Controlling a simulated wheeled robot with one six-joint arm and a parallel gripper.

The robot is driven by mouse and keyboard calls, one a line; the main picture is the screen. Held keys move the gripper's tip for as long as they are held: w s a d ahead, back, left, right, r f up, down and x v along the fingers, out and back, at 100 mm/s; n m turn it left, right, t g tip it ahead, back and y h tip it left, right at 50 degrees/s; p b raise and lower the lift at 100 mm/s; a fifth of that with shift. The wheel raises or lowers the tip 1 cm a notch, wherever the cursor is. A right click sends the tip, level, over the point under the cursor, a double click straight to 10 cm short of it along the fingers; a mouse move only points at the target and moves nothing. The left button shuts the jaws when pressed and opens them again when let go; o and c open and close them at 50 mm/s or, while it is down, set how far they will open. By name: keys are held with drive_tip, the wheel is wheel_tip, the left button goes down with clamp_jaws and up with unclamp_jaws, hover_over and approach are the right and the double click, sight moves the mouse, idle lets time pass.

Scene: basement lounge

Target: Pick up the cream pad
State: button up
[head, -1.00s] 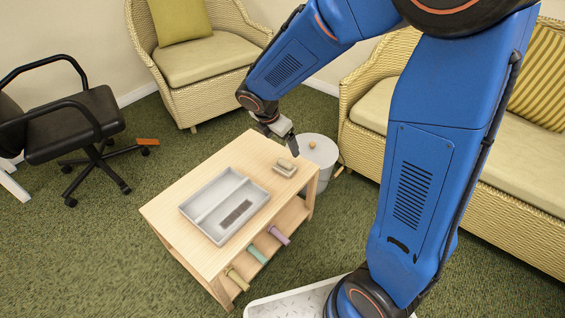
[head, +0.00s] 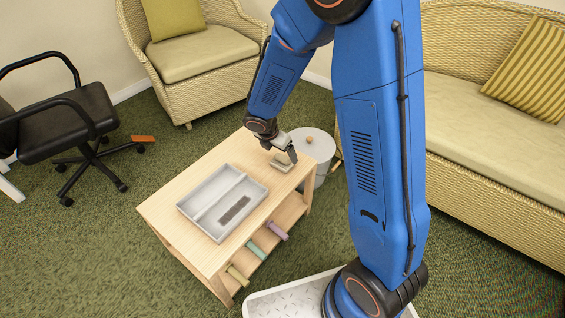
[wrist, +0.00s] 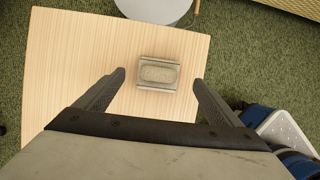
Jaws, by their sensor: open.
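The cream pad (wrist: 159,73) lies in a small grey holder (wrist: 158,87) on the wooden table (wrist: 75,70). In the head view the holder (head: 283,163) is near the table's far right corner, mostly under my gripper (head: 290,152). In the wrist view my gripper (wrist: 160,79) is open and empty. Its two fingers are apart, one to the left and one to the right of the pad, with space on both sides. The gripper looks to be above the pad; I cannot tell the exact height.
A grey two-compartment tray (head: 208,187) with a dark strip (head: 234,209) stands on the table. A round white bin or stool (head: 315,145) is beyond the table's right corner. Several coloured rolls (head: 277,231) lie on the lower shelf. A wicker sofa (head: 490,150) is at right.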

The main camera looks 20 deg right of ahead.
sight(282, 157)
drive_tip(key=shift+x, duration=3)
drive_tip(key=shift+a, duration=0.15)
drive_tip(key=c, duration=1.1)
